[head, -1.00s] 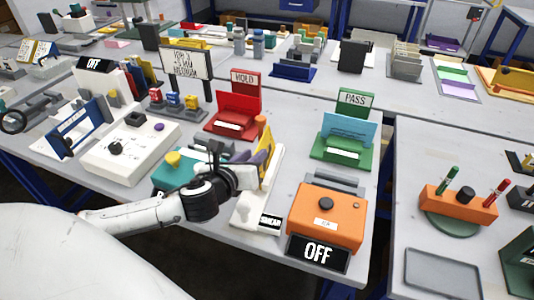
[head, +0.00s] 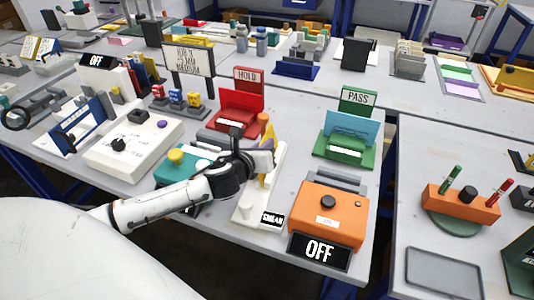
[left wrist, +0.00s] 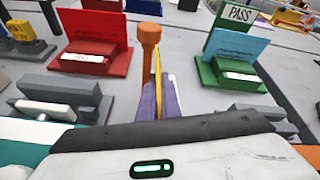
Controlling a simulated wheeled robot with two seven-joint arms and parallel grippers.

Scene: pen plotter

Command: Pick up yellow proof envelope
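The yellow proof envelope (head: 271,166) stands upright in the white stand (head: 248,208) labelled SMEAR, in the middle of the head view. My left gripper (head: 264,158) reaches it from the left, and its purple fingers hide part of it. In the left wrist view the envelope (left wrist: 158,92) shows edge-on as a thin yellow strip. The purple fingertips (left wrist: 160,102) lie close against both of its sides, so the gripper looks shut on it. The envelope's lower part is largely hidden. My right gripper is not in view.
An orange box (head: 327,214) with an OFF sign (head: 319,250) stands right of the stand. A red HOLD holder (head: 238,112) and a green PASS holder (head: 346,147) stand behind. A teal box with a yellow knob (head: 176,157) is left, near my arm. An orange-topped post (left wrist: 150,36) rises close behind the envelope.

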